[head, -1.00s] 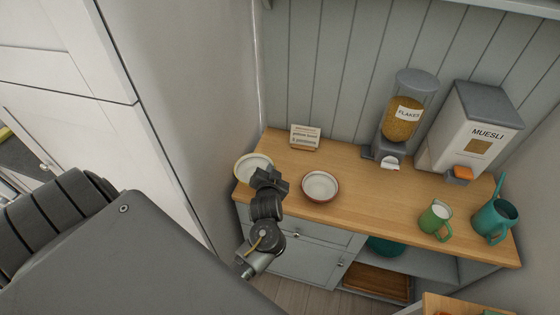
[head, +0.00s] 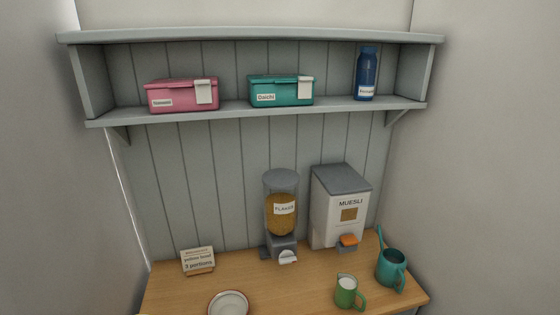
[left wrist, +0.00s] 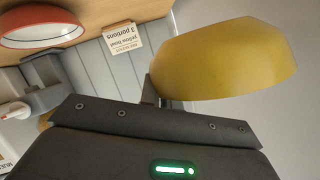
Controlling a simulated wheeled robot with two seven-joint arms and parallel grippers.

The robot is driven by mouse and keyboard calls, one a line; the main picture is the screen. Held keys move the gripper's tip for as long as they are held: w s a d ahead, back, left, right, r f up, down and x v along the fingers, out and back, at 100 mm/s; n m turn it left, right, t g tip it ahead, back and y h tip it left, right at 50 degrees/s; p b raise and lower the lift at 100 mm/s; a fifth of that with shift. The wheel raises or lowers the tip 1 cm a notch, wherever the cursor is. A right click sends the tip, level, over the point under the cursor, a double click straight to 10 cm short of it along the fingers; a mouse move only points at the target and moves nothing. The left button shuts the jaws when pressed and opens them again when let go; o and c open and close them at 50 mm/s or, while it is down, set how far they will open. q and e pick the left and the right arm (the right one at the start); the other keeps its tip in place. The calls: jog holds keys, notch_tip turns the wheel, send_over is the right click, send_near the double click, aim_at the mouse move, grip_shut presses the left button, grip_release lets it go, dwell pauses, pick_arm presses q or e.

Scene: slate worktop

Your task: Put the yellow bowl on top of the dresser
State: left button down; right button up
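The yellow bowl (left wrist: 225,60) fills the upper right of the left wrist view, close in front of my left gripper (left wrist: 162,98). A finger meets the bowl's edge, and the gripper looks shut on it; the bowl hides the fingertips. A grey cabinet's wooden top (head: 310,283) shows at the bottom of the head view; I cannot tell for sure whether this is the dresser. My right gripper is not in view.
A red bowl with a white inside (head: 228,304), a card reading yellow bowl, 3 portions (head: 198,261), a flakes dispenser (head: 281,215), a muesli box (head: 338,210), a green jug (head: 346,292) and a teal watering can (head: 391,268) stand on the wood. A wall shelf (head: 235,109) holds boxes and a bottle.

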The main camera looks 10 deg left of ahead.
pick_arm(q)
jog(key=w+d+m+h+b, duration=0.1)
jog(key=d+m+h+b, duration=1.1)
jog(key=d, duration=1.6)
jog(key=shift+r+h+b, duration=0.4)
jog(key=shift+h+b, duration=0.8)
